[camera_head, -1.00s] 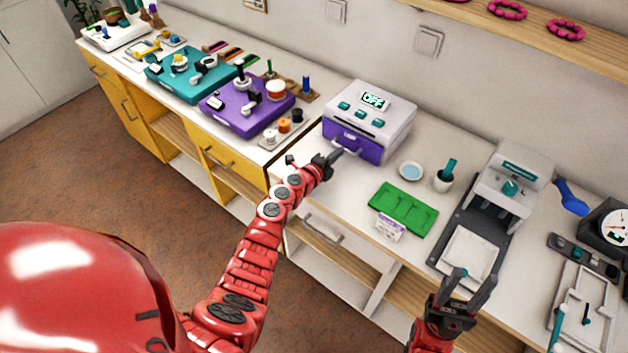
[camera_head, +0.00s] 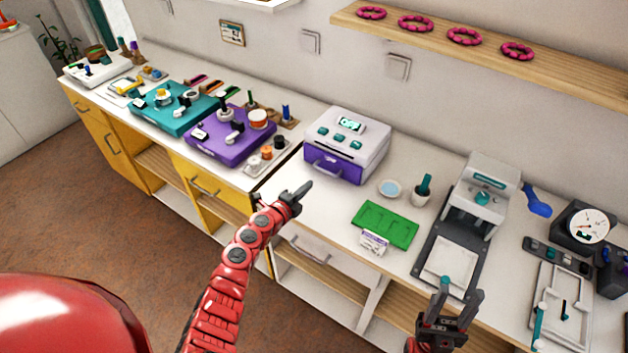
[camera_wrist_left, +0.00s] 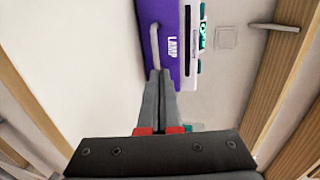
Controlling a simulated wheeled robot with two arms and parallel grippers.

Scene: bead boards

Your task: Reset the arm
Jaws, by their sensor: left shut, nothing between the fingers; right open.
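My left gripper (camera_head: 303,191) is shut and empty. It is above the white counter in front of the white and purple machine (camera_head: 347,143), with a gap between its tips and the machine. In the left wrist view the shut fingers (camera_wrist_left: 159,78) point at the purple front (camera_wrist_left: 173,38), which is marked LAMP and has a handle (camera_wrist_left: 154,46). My right gripper (camera_head: 462,292) is open and empty, in front of the press with the white plate (camera_head: 450,263).
A green tray (camera_head: 385,224), a small card (camera_head: 374,242), a blue dish (camera_head: 390,188) and a cup (camera_head: 422,192) stand right of the machine. Purple (camera_head: 215,150) and teal boards (camera_head: 160,118) lie left. A shelf (camera_head: 560,72) with pink rings is above. Bare counter surrounds my left gripper.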

